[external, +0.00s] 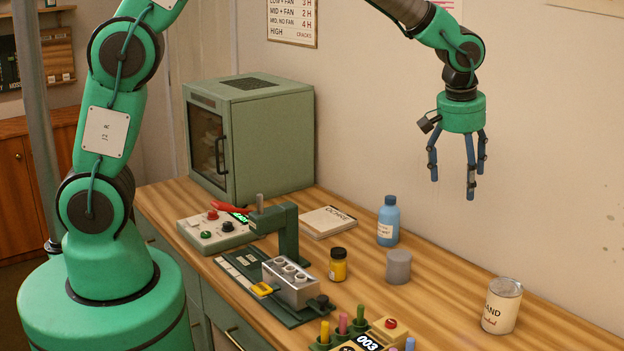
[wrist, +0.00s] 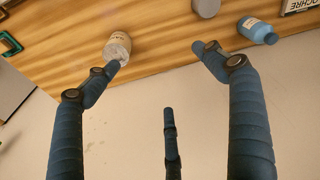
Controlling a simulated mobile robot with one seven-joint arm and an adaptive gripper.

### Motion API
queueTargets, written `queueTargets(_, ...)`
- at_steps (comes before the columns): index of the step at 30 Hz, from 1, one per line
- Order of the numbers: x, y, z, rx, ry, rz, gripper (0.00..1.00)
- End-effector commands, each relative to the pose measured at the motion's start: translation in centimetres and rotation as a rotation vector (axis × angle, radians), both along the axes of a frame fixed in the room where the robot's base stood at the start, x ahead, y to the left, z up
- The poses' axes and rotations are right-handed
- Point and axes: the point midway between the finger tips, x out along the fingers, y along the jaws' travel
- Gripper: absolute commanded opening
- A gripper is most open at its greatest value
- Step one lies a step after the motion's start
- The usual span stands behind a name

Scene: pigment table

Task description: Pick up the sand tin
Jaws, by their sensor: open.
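The sand tin (external: 501,306) is a cream can with a silver top and a label reading "AND" in the visible part. It stands upright at the right end of the wooden table. In the wrist view the tin (wrist: 117,46) shows at upper left, partly covered by a fingertip in front of it. My gripper (external: 457,172) has blue jointed fingers. It is open and empty, high above the table's back edge, up and to the left of the tin in the external view. In the wrist view its fingers (wrist: 165,75) are spread wide with nothing between them.
A grey cylinder (external: 398,267) and a blue bottle (external: 388,222) stand left of the tin. A yellow jar (external: 338,265), a metal block (external: 291,282) and a coloured-peg device (external: 372,339) are further left. A wall rises behind. Bare wood (external: 440,296) lies between cylinder and tin.

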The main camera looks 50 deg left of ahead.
Motion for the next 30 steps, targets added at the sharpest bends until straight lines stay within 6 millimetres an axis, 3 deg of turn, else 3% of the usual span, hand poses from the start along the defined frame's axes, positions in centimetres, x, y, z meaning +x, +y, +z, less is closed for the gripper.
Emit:
queueTargets(9,2.6,-7.4,-7.6,0.016,0.038,0.064,0.84)
queueTargets(18,3.4,-12.6,-14.3,0.029,0.058,0.121,0.84)
queueTargets(23,3.5,-13.7,-15.8,0.032,0.061,0.133,0.84)
queueTargets(30,3.5,-13.9,-16.0,0.032,0.06,0.138,0.84)
